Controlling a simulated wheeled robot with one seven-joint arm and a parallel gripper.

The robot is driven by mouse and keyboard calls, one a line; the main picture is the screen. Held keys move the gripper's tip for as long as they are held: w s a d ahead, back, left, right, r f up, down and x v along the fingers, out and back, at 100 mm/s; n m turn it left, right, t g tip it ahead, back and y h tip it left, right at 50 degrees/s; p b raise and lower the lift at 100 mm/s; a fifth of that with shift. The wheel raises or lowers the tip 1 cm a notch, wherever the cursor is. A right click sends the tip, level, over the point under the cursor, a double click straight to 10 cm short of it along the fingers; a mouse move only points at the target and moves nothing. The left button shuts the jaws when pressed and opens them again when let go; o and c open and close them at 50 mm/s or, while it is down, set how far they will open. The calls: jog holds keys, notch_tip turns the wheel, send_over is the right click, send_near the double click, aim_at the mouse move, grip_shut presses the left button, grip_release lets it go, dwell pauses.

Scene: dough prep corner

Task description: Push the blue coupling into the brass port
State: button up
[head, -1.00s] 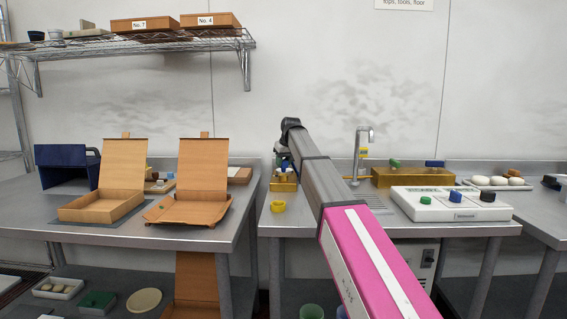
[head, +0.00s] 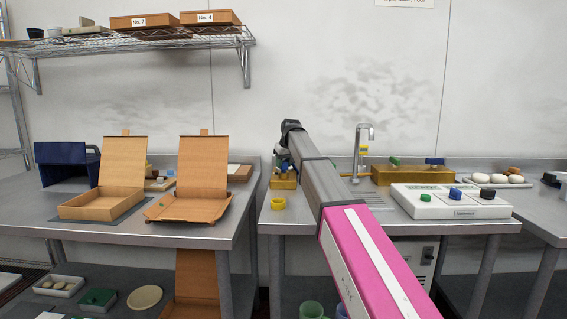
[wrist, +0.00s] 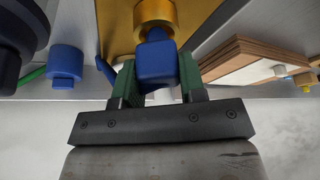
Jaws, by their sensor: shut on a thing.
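The blue coupling (wrist: 157,62) is between the green-padded fingers of my gripper (wrist: 155,82), which is shut on it, in the wrist view. Its narrower end points at the round brass port (wrist: 155,14) and overlaps its near edge. I cannot tell how deep the end sits in the port. The port stands on a brass block (wrist: 192,18). In the head view the brass block (head: 283,184) is on the middle bench, left of my arm. My gripper is small there and largely hidden by my arm.
In the wrist view, another blue piece (wrist: 65,62) and a dark round piece (wrist: 14,40) are left, and a wooden board (wrist: 250,60) is right. In the head view, a yellow ring (head: 277,203) lies before the block. A white panel (head: 428,210) and a tap (head: 358,150) stand right.

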jog(key=shift+f, duration=0.35)
jog(key=o, duration=1.2)
jog(key=shift+v, duration=4)
